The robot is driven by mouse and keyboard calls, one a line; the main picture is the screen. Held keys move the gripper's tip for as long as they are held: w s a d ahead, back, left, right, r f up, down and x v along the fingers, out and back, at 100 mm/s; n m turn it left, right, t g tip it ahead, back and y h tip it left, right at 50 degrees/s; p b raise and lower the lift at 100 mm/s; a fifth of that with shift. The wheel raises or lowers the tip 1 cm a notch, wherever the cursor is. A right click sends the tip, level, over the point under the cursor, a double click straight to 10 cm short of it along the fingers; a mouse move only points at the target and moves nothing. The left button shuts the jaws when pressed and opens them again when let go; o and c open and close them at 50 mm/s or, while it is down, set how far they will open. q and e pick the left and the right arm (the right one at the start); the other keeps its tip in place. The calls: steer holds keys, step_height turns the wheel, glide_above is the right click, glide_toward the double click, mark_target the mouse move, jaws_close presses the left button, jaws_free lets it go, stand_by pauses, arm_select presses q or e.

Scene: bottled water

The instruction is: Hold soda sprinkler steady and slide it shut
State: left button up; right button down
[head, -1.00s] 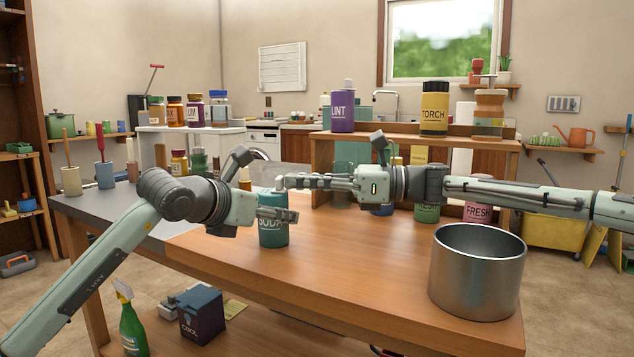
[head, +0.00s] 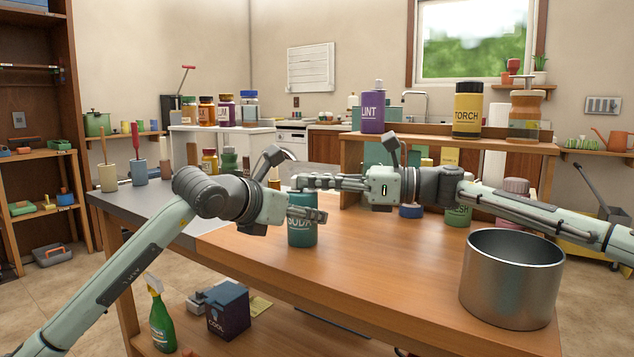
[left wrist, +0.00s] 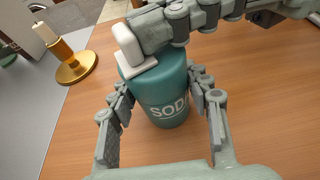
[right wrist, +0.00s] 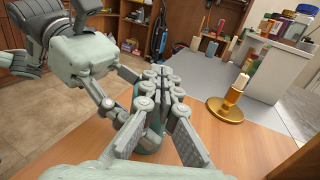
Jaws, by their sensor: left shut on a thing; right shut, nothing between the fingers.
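The soda sprinkler is a teal canister (head: 302,229) with "SODA" on its front, upright on the wooden table. In the left wrist view the teal canister (left wrist: 165,97) stands between the fingers of my left gripper (left wrist: 163,95), which is shut on its body. My right gripper (head: 300,182) is shut and empty, its fingertips at the canister's top. In the left wrist view those fingertips lie at a white piece (left wrist: 133,52) on the lid and cover part of the top. In the right wrist view my right gripper's fingers (right wrist: 155,75) mostly hide the canister (right wrist: 150,142).
A large metal pot (head: 512,280) stands at the table's right end. A brass candle holder (right wrist: 229,103) is near the canister. A shelf with a purple bottle (head: 372,108) and a yellow-black jar (head: 467,110) rises behind. The table front between canister and pot is clear.

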steer(key=v, duration=1.4)
steer(key=shift+s, duration=0.1)
arm_select(q)
steer(key=o, duration=1.1)
steer(key=shift+o, duration=0.2)
